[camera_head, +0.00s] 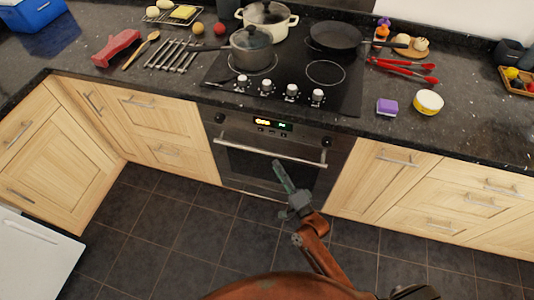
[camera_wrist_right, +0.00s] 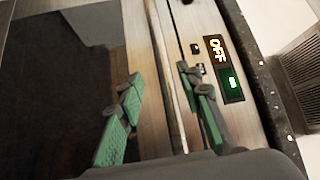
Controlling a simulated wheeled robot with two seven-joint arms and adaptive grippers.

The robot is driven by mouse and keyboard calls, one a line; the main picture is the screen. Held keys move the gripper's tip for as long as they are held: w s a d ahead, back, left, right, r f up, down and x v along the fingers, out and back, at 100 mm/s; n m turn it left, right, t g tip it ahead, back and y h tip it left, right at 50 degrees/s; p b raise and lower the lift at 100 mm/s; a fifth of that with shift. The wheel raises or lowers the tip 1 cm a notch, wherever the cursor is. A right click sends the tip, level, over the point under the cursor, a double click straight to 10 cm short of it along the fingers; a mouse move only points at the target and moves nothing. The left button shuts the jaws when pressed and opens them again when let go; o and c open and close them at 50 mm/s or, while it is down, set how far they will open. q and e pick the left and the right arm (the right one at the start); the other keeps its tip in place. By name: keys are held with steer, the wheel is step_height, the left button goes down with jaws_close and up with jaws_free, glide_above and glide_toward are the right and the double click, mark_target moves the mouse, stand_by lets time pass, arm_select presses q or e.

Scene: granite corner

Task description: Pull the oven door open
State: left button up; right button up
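The oven (camera_head: 268,150) is built into the counter front, and its door looks shut. Its silver bar handle (camera_head: 240,148) runs across the top of the door. My right gripper (camera_head: 279,168) is at the handle, right of its middle. In the right wrist view the two green fingers of the gripper (camera_wrist_right: 160,112) stand apart, with the handle (camera_wrist_right: 168,75) running between them. I cannot tell whether either finger touches it. The dark door glass (camera_wrist_right: 60,85) lies to the left there. My left gripper is not in view.
Wooden cabinets (camera_head: 385,195) flank the oven. The hob (camera_head: 300,75) above holds a pot (camera_head: 251,50) and a frying pan (camera_head: 336,38). The tiled floor (camera_head: 170,225) before the oven is clear except for my arm. A white appliance door (camera_head: 35,255) stands at lower left.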

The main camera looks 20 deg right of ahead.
mark_target(269, 154)
steer(key=b+x, duration=0.1)
steer(key=x, duration=0.6)
steer(key=shift+w+r, duration=0.2)
steer(key=shift+w, duration=0.15)
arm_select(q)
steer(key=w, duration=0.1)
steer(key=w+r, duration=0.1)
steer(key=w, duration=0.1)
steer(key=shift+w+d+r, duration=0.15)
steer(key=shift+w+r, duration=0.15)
arm_select(e)
steer(key=shift+c, duration=0.2)
jaws_close()
